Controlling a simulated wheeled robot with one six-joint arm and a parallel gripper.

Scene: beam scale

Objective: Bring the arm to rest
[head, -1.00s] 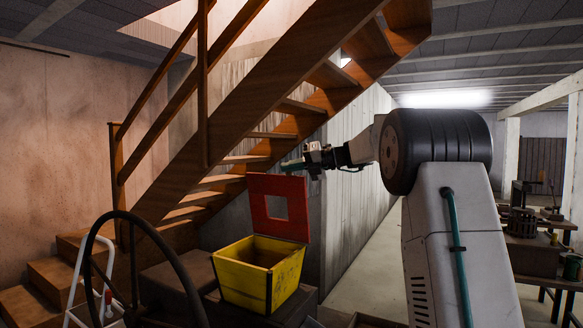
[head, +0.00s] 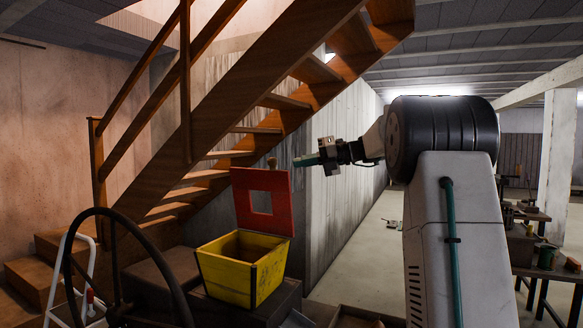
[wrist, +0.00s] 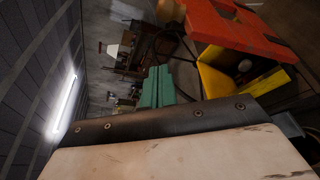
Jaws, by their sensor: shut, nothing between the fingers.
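My gripper (head: 300,160) is raised in the air at the end of my outstretched arm, pointing left. In the head view it appears just above and to the right of the upright red lid. Its green fingers (wrist: 157,88) are together and hold nothing in the wrist view. No object touches it.
A wooden staircase (head: 225,100) rises behind. A black wheel (head: 70,250) stands front left. Open floor (head: 370,240) lies beyond.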

